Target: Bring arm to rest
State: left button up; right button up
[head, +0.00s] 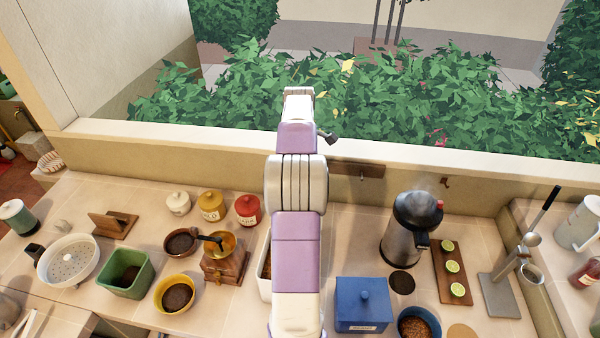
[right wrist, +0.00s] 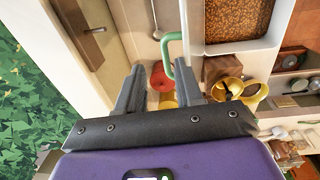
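My right arm rises through the middle of the head view in white and purple links, up in front of the window. I cannot make out its gripper fingers clearly there. In the right wrist view my right gripper (right wrist: 158,88) shows two grey fingers spread apart, with nothing visibly held between them. A red jar lid (right wrist: 160,77) shows past the fingers, below on the counter. A green curved handle (right wrist: 170,50) shows near the right finger; I cannot tell how far off it is. My left gripper is not in view.
The counter holds a red jar (head: 248,209), a grinder (head: 225,266), a blue box (head: 361,306), a steel kettle (head: 404,240) and a lime board (head: 451,270). A bean tray (right wrist: 206,48) lies near the green handle. The window ledge (head: 210,140) runs behind.

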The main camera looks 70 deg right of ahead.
jog(key=shift+w+a+r, duration=0.1)
jog(key=shift+a+r, duration=0.1)
jog(key=shift+r, duration=1.05)
jog(key=shift+w, duration=0.1)
